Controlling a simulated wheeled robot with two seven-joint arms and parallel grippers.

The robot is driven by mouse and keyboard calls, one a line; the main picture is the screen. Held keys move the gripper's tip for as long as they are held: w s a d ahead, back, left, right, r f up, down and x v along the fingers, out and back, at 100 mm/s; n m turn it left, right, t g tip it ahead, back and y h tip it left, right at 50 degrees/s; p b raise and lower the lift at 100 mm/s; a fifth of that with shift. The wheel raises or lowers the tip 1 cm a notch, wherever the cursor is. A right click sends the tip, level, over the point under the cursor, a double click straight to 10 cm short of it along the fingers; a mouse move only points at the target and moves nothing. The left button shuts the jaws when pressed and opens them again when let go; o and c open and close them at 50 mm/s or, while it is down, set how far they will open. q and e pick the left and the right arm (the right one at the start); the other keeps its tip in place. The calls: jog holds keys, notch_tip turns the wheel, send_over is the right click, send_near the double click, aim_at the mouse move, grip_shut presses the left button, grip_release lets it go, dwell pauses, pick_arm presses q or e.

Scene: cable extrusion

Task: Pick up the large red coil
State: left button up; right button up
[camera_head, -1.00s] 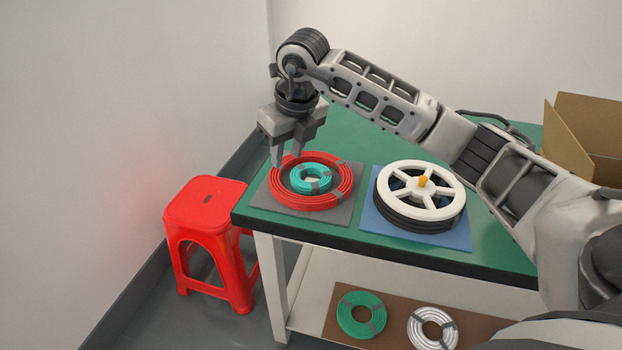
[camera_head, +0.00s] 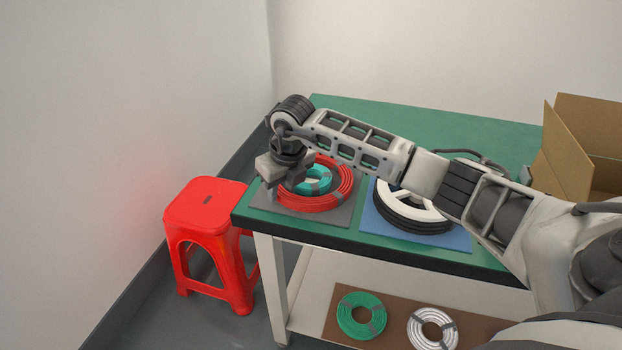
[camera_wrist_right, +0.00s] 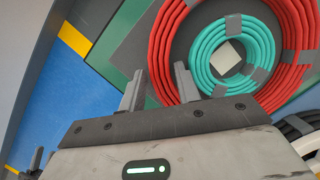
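The large red coil (camera_head: 330,203) lies flat on a grey mat (camera_head: 335,219) at the table's left corner; it also shows in the right wrist view (camera_wrist_right: 162,50). A smaller turquoise coil (camera_head: 318,181) sits inside its ring. My right gripper (camera_head: 282,189) is low over the coil's left side and hides part of it. In the right wrist view its two fingers (camera_wrist_right: 160,74) are apart, with the coil's red rim between them. I cannot tell whether they touch it. My left gripper is not in view.
A black cable reel with a white rim (camera_head: 413,212) on a blue mat (camera_head: 461,238) is right of the coil, partly behind my right arm. A cardboard box (camera_head: 565,150) stands at the right. A red stool (camera_head: 205,208) is left of the table. Green and white coils lie on the lower shelf.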

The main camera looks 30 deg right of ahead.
jog(key=shift+c, duration=0.3)
grip_shut()
jog(key=shift+r, duration=0.1)
